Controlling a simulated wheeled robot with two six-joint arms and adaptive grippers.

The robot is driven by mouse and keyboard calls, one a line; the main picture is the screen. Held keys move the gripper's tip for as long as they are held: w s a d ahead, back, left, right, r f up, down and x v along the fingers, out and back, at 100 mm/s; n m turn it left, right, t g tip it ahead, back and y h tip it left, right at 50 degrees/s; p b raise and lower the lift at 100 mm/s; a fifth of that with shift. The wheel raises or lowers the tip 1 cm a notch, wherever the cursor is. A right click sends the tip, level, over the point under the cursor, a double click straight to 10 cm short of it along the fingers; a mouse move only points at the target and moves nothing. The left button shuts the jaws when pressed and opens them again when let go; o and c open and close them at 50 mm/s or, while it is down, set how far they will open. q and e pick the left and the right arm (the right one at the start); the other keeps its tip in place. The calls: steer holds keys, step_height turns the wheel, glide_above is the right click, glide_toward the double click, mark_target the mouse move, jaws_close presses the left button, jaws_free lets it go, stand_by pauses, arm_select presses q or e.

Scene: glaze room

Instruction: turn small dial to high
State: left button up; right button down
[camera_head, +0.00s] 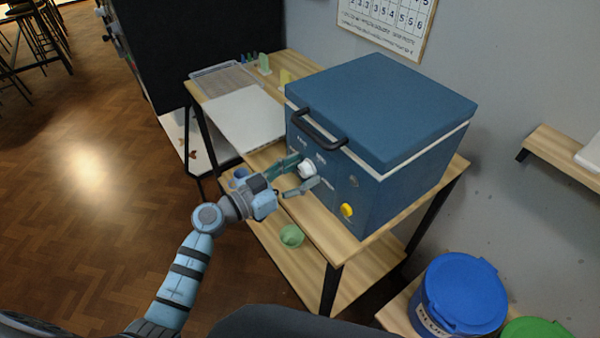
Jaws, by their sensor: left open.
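A blue kiln-like box (395,175) with a dark lid handle stands on the wooden table. Its front panel carries a white dial (307,169) and, lower right, a yellow knob (347,210). Small labels are on the panel but too small to read, so I cannot tell the dial's setting. My left gripper (303,176) is open at the front panel, with one finger above-left of the white dial and the other below it. The dial shows between the fingertips; I cannot tell whether they touch it. My right gripper is not in view.
A pale flat board (243,117) and a wire tray (225,80) lie on the table left of the box. A green bowl (291,236) sits on the lower shelf. A blue lidded bucket (460,294) stands at lower right. Open floor lies to the left.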

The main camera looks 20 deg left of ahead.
arm_select(q)
steer(key=shift+s, duration=0.1)
steer(key=shift+s+a+r, duration=0.1)
steer(key=c, duration=1.1)
steer(key=shift+c, duration=0.2)
steer(key=shift+r, duration=0.1)
